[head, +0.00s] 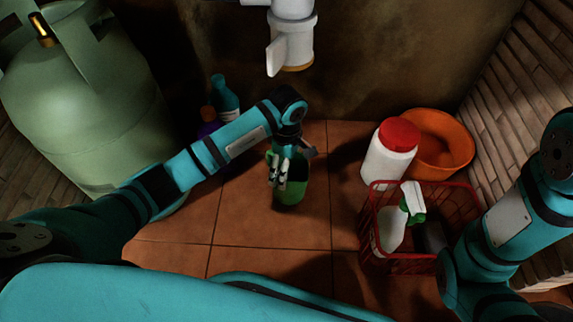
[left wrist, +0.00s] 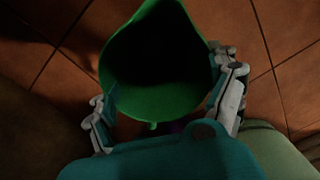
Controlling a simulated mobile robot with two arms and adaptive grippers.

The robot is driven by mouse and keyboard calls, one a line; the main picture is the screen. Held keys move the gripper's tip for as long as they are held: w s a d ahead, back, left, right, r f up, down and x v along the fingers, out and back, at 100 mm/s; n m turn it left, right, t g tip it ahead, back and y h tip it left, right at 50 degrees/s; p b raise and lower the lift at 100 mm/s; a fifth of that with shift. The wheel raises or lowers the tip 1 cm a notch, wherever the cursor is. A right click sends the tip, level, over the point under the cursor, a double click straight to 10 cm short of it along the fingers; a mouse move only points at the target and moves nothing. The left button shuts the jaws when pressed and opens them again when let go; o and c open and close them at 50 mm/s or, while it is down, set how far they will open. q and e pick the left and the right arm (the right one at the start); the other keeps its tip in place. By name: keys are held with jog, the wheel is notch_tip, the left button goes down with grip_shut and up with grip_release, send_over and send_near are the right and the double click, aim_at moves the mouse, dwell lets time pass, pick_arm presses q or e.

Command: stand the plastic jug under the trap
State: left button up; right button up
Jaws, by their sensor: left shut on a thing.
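The green plastic jug (head: 293,193) is upright or nearly so, low over the tiled floor near the middle of the head view. I cannot tell whether its base touches the tiles. My left gripper (head: 280,170) is shut on it, with fingers on both sides of the jug in the left wrist view. That view looks into its dark open mouth and spout (left wrist: 160,55). The white trap (head: 291,40) hangs at the top of the head view, above and beyond the jug. My right arm shows at the right edge, but its gripper is out of view.
A green gas cylinder (head: 85,110) stands at left, with blue (head: 224,95) and purple (head: 208,118) bottles beside it. At right are a red-lidded white tub (head: 387,158), an orange basin (head: 452,150) and a red basket (head: 372,225) holding a spray bottle (head: 392,228). Tiles around the jug are clear.

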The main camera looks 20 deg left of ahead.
pick_arm(q)
jog(key=shift+f, duration=0.45)
jog(key=o, duration=1.4)
